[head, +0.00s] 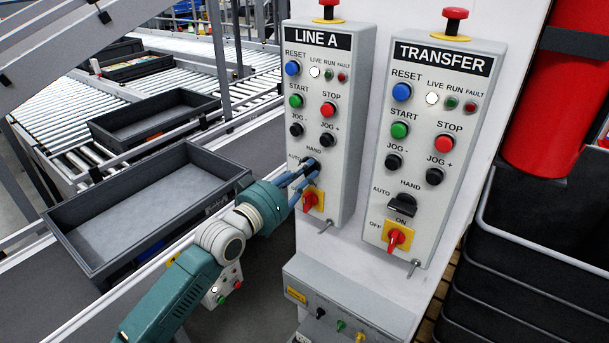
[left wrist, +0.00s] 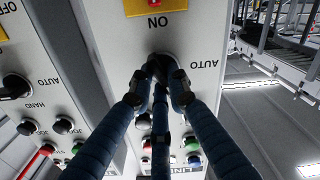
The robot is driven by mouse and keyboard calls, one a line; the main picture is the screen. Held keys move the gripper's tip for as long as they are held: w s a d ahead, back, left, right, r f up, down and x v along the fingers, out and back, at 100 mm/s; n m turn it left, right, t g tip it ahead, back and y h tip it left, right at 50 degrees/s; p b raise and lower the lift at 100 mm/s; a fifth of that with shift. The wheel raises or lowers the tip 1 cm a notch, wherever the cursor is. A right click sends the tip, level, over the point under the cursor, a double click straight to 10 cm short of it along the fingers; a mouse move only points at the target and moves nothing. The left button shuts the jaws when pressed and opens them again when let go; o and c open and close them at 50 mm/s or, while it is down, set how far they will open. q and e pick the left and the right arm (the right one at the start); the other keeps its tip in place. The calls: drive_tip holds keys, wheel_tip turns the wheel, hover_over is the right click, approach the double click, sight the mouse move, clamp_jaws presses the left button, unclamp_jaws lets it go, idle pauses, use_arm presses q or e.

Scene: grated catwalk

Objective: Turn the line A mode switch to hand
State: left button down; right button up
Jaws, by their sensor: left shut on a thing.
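The LINE A panel (head: 338,60) is a grey box with buttons, and its mode switch is a black knob low on its face, with AUTO and HAND labels around it. My left gripper (head: 308,171) has its blue fingers shut on this knob and covers most of it. In the left wrist view, upside down, my left gripper (left wrist: 161,77) has its fingertips around the black mode switch (left wrist: 160,62), beside the AUTO label. Which way the knob points is hidden by the fingers. My right gripper is in neither view.
The TRANSFER panel (head: 440,120) stands close on the right with a similar black switch (head: 402,205). A red and yellow rotary switch (head: 312,201) sits just below my fingers. Grey trays (head: 75,220) and roller conveyors lie left. A red cylinder (head: 553,100) is at the right.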

use_arm(q)
drive_tip(key=m, duration=0.4)
drive_tip(key=shift+f+m, duration=0.25)
drive_tip(key=shift+m, duration=0.15)
idle(0.4)
drive_tip(key=c, duration=1.7)
unclamp_jaws()
drive_tip(key=shift+o, duration=0.2)
drive_tip(key=v, duration=1.2)
